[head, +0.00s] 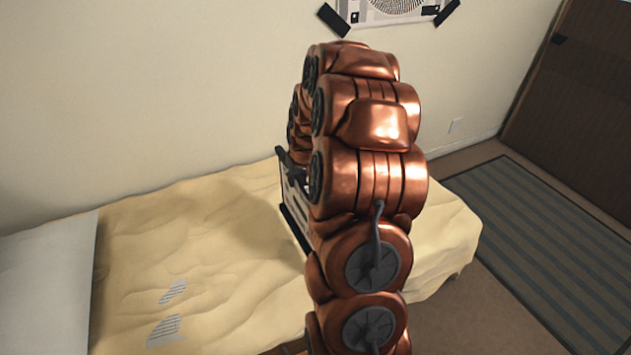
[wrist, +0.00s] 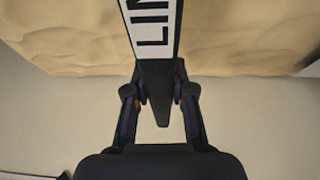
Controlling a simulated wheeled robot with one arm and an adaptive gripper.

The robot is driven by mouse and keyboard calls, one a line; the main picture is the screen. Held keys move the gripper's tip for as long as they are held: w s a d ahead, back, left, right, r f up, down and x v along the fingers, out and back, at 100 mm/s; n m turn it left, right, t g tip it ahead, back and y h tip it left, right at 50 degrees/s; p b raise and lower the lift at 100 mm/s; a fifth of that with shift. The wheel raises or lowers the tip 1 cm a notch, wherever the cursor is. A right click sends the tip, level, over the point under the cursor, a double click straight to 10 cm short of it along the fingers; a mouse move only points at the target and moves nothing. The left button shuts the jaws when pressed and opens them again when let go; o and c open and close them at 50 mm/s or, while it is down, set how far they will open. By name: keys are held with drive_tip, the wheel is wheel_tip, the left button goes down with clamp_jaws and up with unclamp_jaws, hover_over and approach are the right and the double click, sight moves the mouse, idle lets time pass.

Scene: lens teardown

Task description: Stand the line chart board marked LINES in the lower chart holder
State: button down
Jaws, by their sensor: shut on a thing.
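The line chart board (wrist: 153,35) is white with dark edges, and the letters LIN show on it in the wrist view. My gripper (wrist: 160,95) is shut on the dark tapered tab at the board's end, one finger on each side. In the head view part of the board (head: 296,204) shows at the left of my copper arm, over the bed, its white face steeply tilted. My arm hides the rest of it. I cannot tell whether the board touches the bed or a holder. I cannot make out the lower chart holder in either view.
A bed with a rumpled yellow blanket (head: 215,225) stands along the wall, with a pale pillow or sheet (head: 45,280) at left. Two small striped patches (head: 173,292) lie on it. A round-patterned chart (head: 395,8) hangs on the wall. A striped rug (head: 540,240) covers floor at right.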

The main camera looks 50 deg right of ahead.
drive_tip(key=s+d+f+p, duration=0.1)
drive_tip(key=d+f, duration=0.3)
drive_tip(key=d, duration=0.2)
drive_tip(key=shift+d, duration=0.3)
drive_tip(key=shift+f, duration=0.15)
drive_tip(key=c, duration=1.5)
unclamp_jaws()
drive_tip(key=shift+s+f, duration=0.1)
drive_tip(key=o, duration=0.5)
